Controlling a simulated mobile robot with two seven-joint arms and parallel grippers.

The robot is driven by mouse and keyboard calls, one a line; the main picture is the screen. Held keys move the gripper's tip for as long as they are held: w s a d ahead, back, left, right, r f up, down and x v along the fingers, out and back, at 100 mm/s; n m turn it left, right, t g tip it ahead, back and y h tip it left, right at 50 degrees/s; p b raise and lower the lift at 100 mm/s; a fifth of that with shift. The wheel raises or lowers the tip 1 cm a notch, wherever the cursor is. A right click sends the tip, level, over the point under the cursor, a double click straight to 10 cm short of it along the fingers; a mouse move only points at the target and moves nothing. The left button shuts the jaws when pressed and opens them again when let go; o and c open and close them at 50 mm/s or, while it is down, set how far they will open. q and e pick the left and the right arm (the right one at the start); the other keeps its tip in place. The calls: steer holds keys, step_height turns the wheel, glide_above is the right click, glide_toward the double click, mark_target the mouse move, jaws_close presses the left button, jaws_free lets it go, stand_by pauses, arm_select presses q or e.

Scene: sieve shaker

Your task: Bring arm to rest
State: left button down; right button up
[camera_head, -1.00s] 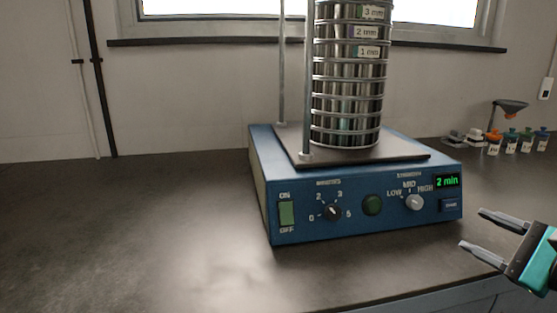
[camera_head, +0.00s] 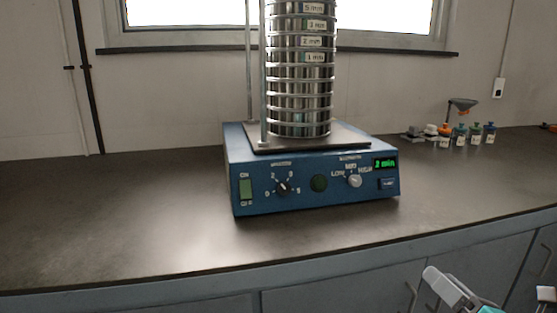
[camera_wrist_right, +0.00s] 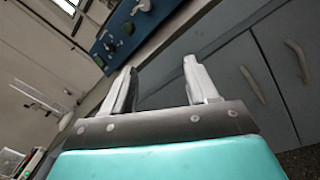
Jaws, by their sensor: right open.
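My right gripper (camera_head: 492,288) is at the lower right in the head view, in front of the counter's front edge and low against the cabinet doors. In the right wrist view its two fingers (camera_wrist_right: 160,88) are spread apart with nothing between them. The blue sieve shaker (camera_head: 325,204) stands on the counter with a stack of metal sieves (camera_head: 300,90) on its plate. Its green display (camera_head: 385,163) is lit. The gripper is apart from the shaker. My left gripper is not in view.
The dark counter (camera_head: 120,220) is clear left of the shaker. Several small bottles (camera_head: 460,135) and a funnel on a stand (camera_head: 462,105) are at the back right. Cabinet doors (camera_head: 380,285) with handles are below the counter edge. A window is behind.

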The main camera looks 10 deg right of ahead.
steer(key=s+a+f+m+g+h, duration=0.35)
steer(key=a+f+m, duration=0.45)
steer(key=f+m, duration=0.8)
steer(key=s+a+f+m+g+y, duration=0.2)
steer(key=s+a+m, duration=0.1)
steer(key=a+m, duration=0.35)
steer(key=s+a+f+m+g+y, duration=0.1)
steer(key=s+a+m+g+y, duration=0.15)
steer(key=a+m, duration=0.45)
arm_select(q)
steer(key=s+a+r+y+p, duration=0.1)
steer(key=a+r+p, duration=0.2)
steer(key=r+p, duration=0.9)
steer(key=p, duration=0.5)
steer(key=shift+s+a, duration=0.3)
arm_select(e)
steer(key=s+d+r+h, duration=0.2)
steer(key=d+r, duration=0.1)
steer(key=r, duration=0.8)
steer(key=shift+d+r+n, duration=0.3)
steer(key=shift+r+n, duration=0.05)
steer(key=shift+n, duration=0.1)
steer(key=shift+f, duration=0.1)
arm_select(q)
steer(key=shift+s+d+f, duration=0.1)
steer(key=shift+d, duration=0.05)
